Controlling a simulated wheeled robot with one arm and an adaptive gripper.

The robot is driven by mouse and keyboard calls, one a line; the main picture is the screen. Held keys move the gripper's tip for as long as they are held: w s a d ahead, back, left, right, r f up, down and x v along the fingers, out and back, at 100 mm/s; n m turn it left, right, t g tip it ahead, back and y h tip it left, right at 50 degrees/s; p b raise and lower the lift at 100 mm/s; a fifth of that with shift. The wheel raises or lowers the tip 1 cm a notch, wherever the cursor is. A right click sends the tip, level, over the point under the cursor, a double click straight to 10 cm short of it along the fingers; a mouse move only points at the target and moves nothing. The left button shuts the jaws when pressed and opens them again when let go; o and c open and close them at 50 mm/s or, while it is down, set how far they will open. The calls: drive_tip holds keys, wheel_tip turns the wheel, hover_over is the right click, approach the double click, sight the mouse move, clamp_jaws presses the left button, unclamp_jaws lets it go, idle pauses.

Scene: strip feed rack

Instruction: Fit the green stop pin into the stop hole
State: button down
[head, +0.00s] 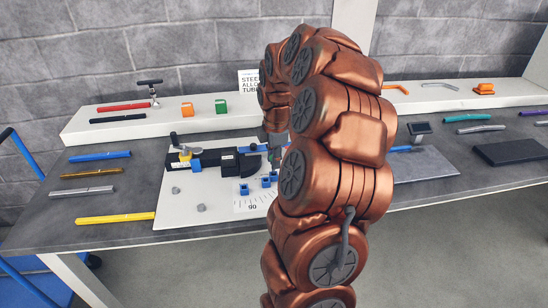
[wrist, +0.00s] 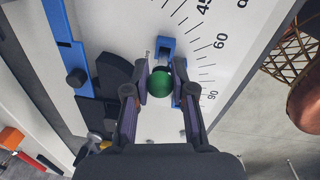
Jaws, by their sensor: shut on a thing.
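The green stop pin (wrist: 158,84) shows in the wrist view as a round green knob. My gripper (wrist: 160,92) is shut on it, one finger on each side. The pin's lower end is hidden behind the knob and fingers. A blue notched block (wrist: 166,47) stands just beyond the pin, close to the printed angle scale (wrist: 205,50). I cannot make out the stop hole, nor tell whether the pin touches the plate. In the head view my copper arm hides most of the gripper and the pin.
The white plate (head: 190,212) carries a black fixture (head: 212,158) and small blue blocks (head: 244,189). Coloured bars, such as a yellow one (head: 115,218), lie to the left. A dark pad (head: 508,152) lies on the right. A white shelf (head: 80,125) runs along the back.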

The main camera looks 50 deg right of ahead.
drive_tip(key=shift+f, duration=0.35)
drive_tip(key=c, duration=0.9)
unclamp_jaws()
drive_tip(key=r, duration=1.1)
drive_tip(key=shift+s+a+r, duration=0.2)
drive_tip(key=shift+s+r, duration=0.05)
drive_tip(key=shift+s, duration=0.15)
drive_tip(key=shift+r, duration=0.2)
drive_tip(key=shift+a, duration=0.1)
